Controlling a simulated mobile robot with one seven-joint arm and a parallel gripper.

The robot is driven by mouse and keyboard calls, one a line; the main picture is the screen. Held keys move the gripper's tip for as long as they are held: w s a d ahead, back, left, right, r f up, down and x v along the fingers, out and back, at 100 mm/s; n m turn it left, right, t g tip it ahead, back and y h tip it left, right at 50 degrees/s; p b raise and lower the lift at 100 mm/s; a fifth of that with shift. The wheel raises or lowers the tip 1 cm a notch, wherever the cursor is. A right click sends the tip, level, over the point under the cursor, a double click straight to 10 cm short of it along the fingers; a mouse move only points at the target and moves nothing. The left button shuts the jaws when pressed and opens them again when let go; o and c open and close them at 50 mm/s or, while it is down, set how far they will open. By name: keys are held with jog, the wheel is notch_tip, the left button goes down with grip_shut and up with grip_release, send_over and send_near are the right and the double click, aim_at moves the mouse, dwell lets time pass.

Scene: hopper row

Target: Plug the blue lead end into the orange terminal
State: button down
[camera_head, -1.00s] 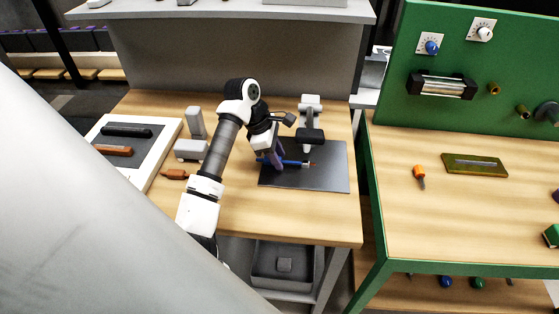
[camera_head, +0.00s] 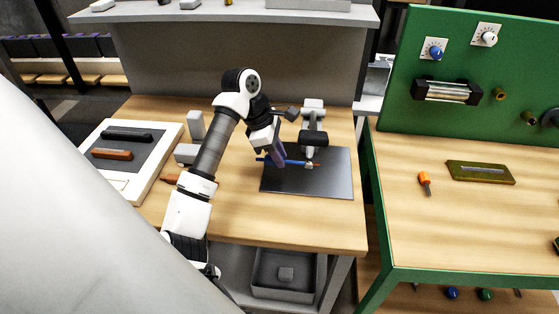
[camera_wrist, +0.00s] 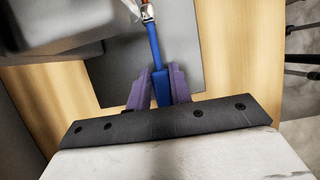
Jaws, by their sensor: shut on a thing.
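My gripper (camera_head: 281,163) is over the dark mat (camera_head: 330,182), its purple fingers shut on a blue rod-like piece, which I take as the blue lead end (camera_head: 296,162). In the wrist view the blue lead end (camera_wrist: 154,45) runs up and away from between the fingers (camera_wrist: 160,92). Its far end meets a small silver part (camera_wrist: 147,13) with orange-red beside it at the top edge. Whether these join or only overlap, I cannot tell. In the head view a small orange tip (camera_head: 317,164) shows at that end. I cannot confirm that it is the orange terminal.
A grey-and-black device (camera_head: 313,125) stands at the mat's back edge, close to the rod's far end. A white-framed tray (camera_head: 148,185) with a black and an orange-brown bar lies left. Grey blocks (camera_head: 196,125) stand behind my arm. A green bench (camera_head: 375,200) adjoins right.

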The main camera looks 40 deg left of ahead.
jog(key=s+d+b, duration=0.1)
jog(key=s+d, duration=0.2)
jog(key=s, duration=0.1)
jog(key=s+d+b, duration=0.2)
jog(key=s, duration=0.3)
jog(key=s+d+b, duration=0.1)
jog(key=s+d, duration=0.2)
jog(key=s, duration=0.2)
jog(key=shift+d+b, duration=0.35)
dwell(0.6)
jog(key=c, duration=1.9)
grip_release()
grip_shut()
jog(key=shift+s+f, duration=0.1)
